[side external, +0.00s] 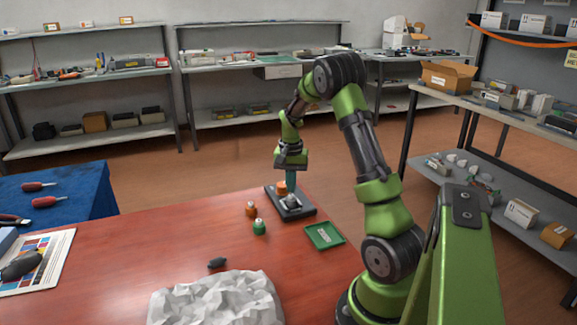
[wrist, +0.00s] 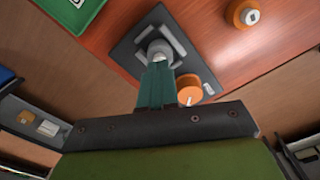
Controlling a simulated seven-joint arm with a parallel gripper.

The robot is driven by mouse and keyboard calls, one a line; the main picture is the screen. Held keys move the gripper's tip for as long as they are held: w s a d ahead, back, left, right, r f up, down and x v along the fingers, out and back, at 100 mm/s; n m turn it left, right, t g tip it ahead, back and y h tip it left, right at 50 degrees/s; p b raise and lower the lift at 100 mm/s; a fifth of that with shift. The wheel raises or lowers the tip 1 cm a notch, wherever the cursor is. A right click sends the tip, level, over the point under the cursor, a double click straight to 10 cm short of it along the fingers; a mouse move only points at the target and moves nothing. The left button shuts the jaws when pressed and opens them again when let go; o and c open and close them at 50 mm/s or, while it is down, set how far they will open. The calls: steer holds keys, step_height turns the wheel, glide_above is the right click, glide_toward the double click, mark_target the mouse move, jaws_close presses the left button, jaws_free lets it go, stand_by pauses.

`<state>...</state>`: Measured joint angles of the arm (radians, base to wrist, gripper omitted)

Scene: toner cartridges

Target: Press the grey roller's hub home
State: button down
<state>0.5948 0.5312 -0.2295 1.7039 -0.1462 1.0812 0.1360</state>
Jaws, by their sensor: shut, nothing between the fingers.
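A dark base plate (side external: 302,212) lies on the red table and also shows in the wrist view (wrist: 124,52). On it sits a grey cradle holding the grey roller's hub (wrist: 160,50), a pale round part; the roller is small in the side view (side external: 292,200). My gripper (side external: 291,185) points down over the plate, its teal fingers (wrist: 159,66) shut and empty. The fingertips are right at the hub and partly cover it; I cannot tell whether they touch it. An orange round part (wrist: 190,88) stands on the plate beside the fingers.
A green tray (side external: 324,236) lies to the right. A small black object (side external: 217,263) and crumpled white paper (side external: 215,300) are nearer the camera. The table's far edge is close behind the plate.

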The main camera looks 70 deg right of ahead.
steer(key=shift+f, duration=1.05)
stand_by(0.5)
steer(key=shift+r, duration=3.6)
steer(key=shift+f, duration=0.1)
steer(key=shift+s+a+f, duration=0.25)
steer(key=shift+a+f, duration=0.1)
steer(key=shift+a, duration=0.15)
steer(key=s+a+r+n+t, duration=0.2)
steer(key=a+r+n, duration=0.1)
steer(key=a, duration=0.8)
steer(key=s+a+r+n+t+y, duration=0.1)
steer(key=s+a+r+n+t, duration=0.1)
steer(key=a, duration=0.9)
steer(key=s+a+r+n+t+y, duration=0.1)
steer(key=s+a+r+n+t, duration=0.2)
steer(key=a+r+n, duration=0.3)
steer(key=a+r, duration=0.2)
steer(key=a, duration=0.3)
steer(key=shift+s, duration=0.35)
